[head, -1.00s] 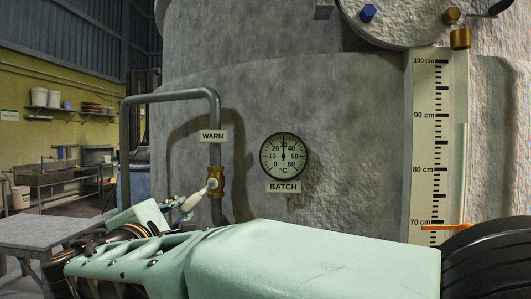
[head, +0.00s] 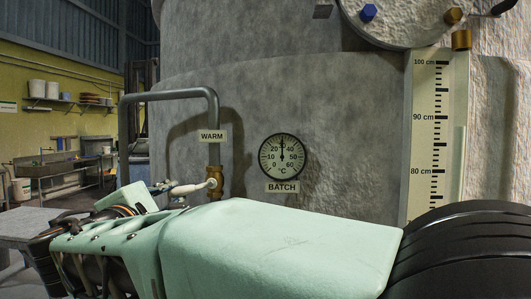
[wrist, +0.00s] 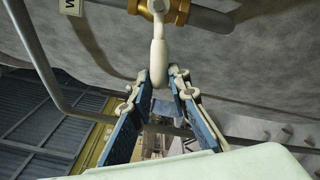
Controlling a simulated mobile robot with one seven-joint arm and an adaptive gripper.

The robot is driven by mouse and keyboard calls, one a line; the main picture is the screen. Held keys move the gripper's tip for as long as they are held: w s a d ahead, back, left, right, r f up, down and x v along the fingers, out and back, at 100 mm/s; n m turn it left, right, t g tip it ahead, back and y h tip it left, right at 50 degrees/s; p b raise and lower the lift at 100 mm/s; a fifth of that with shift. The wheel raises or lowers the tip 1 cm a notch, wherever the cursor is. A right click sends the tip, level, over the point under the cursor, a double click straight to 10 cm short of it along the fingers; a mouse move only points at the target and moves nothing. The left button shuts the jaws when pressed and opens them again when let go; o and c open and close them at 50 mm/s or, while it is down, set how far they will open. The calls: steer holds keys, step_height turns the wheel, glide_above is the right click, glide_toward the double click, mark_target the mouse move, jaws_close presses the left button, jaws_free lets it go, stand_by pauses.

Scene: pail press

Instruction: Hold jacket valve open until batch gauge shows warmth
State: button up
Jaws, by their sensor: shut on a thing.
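The jacket valve (head: 214,182) is a brass body on a grey pipe under a WARM sign. Its pale lever handle (head: 193,188) points left, close to level. My gripper (head: 170,190) is at the handle's outer end, partly hidden by my arm. In the wrist view, my gripper (wrist: 161,77) has its blue-padded fingers on either side of the rounded end of the handle (wrist: 158,50), shut on it. The brass body (wrist: 172,10) shows at the top edge. The batch gauge (head: 282,157) has a dark needle pointing straight up, between 20 and 40 °C.
The large grey vessel (head: 345,120) fills the space behind the valve. A level scale (head: 427,125) stands at right. The bent pipe (head: 123,140) comes down left of the valve. A grey table (head: 22,222) is at lower left; a sink bench (head: 55,168) stands farther back.

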steer(key=shift+r, duration=0.25)
steer(key=shift+o, duration=0.5)
steer(key=shift+a+r+p, duration=0.1)
steer(key=shift+r+p, duration=0.8)
steer(key=shift+r, duration=0.55)
steer(key=o, duration=0.8)
steer(key=shift+o, duration=0.9)
